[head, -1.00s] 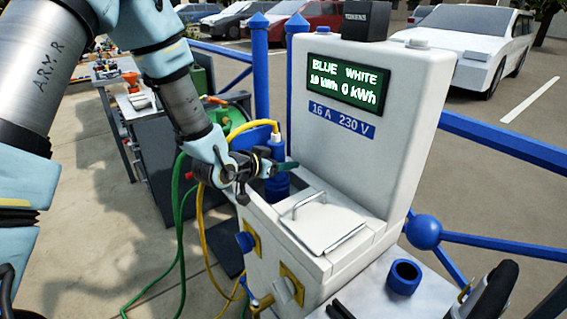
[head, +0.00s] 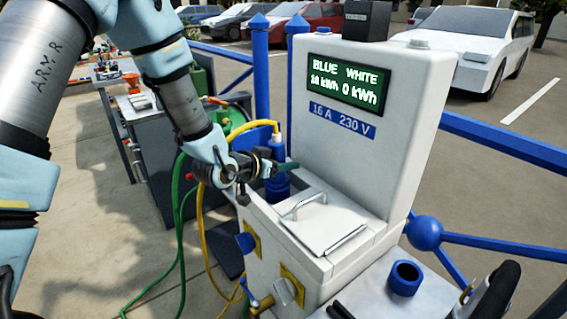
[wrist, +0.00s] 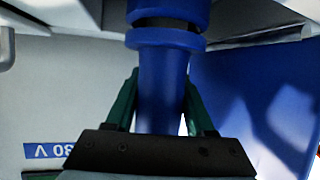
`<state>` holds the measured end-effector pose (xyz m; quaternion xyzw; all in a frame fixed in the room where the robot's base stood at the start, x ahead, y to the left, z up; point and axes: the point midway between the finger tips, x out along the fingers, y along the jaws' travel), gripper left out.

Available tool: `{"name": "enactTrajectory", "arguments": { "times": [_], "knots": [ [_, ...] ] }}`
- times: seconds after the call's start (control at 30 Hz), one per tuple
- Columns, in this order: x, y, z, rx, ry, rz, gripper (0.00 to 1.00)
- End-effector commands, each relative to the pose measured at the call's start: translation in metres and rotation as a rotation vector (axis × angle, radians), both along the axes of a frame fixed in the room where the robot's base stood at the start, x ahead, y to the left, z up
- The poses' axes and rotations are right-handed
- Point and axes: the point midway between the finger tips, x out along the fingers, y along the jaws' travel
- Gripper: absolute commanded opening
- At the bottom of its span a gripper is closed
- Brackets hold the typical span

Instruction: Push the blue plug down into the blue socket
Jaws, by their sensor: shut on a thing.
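The blue plug (head: 277,144) stands upright in the head view, with a yellow cable leaving its top. My gripper (head: 279,167) reaches in from the left and is shut on it. In the wrist view, green fingers lie on both sides of the plug (wrist: 163,85), and the picture is upside down. The blue socket (head: 278,188) is directly below the plug, in the well of the white pedestal. In the wrist view a dark band separates the plug's wide collar from the blue socket part (wrist: 168,8). The plug looks lined up with it. How deep it sits is hidden.
The white pedestal (head: 370,150) with a lit display rises right behind the socket. A hinged lid with a handle (head: 318,222) lies to the right of the well. Yellow and green cables hang at the left. A blue ring (head: 404,278) stands on the front ledge.

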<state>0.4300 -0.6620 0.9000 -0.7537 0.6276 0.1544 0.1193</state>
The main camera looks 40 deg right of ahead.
Motion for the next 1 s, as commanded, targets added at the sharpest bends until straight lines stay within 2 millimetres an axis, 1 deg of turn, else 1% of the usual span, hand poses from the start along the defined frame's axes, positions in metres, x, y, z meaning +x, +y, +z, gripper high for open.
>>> {"name": "enactTrajectory", "arguments": {
  "times": [0.63,0.67,0.7,0.77,1.0],
  "knots": [
    [0.000,0.000,-0.011,-0.002,0.000,0.000,0.00],
    [0.000,0.000,-0.011,-0.002,0.000,0.000,0.56],
    [0.000,0.000,-0.010,-0.002,0.000,0.000,0.61],
    [0.000,0.000,-0.010,-0.001,0.000,0.000,0.67],
    [0.000,0.001,-0.011,0.001,0.000,0.000,0.67]
  ]
}}
